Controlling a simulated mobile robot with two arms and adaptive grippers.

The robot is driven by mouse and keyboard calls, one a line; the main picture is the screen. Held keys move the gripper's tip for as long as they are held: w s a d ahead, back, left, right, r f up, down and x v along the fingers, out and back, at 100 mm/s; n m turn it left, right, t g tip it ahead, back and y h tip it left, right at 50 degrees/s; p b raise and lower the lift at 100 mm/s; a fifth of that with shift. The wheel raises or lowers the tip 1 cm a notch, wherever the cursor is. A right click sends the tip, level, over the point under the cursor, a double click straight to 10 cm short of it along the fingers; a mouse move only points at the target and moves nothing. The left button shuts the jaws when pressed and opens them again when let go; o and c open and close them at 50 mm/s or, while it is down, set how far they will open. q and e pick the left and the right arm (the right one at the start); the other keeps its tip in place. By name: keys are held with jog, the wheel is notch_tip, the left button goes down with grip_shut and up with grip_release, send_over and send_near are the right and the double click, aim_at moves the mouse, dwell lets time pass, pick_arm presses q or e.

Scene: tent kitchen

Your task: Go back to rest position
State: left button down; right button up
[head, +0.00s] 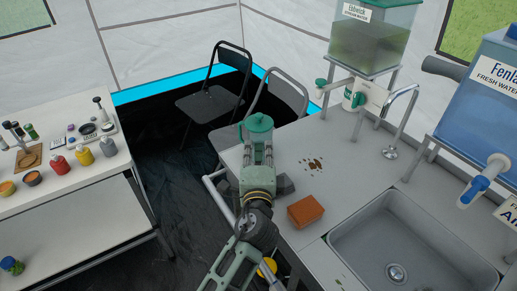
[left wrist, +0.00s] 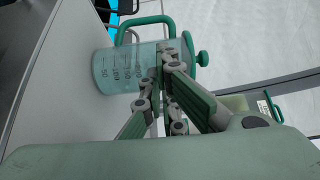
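My left gripper (head: 258,160) reaches over the left end of the counter. It is at a clear measuring jug with a green lid (head: 257,124) and green handle. The jug is upright, with its handle to the left in the head view. In the left wrist view the jug (left wrist: 118,70) lies sideways in the picture, just beyond the fingers (left wrist: 163,85), with volume marks on its wall. The fingers overlap it, and I cannot tell if they grip it. I cannot see clearly whether its base touches the counter. My right gripper is not in view.
The counter (head: 335,210) bears a brown sponge (head: 305,211), brown spots (head: 314,164), a sink (head: 420,245) and a tap (head: 404,115). Water tanks (head: 370,42) (head: 487,95) stand behind and right. A table (head: 75,195) with jars is left; folding chairs (head: 212,95) stand behind.

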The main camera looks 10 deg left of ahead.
aim_at(258, 129)
pick_arm(q)
jog(key=shift+r+p, duration=3.3)
jog(key=shift+r, duration=0.25)
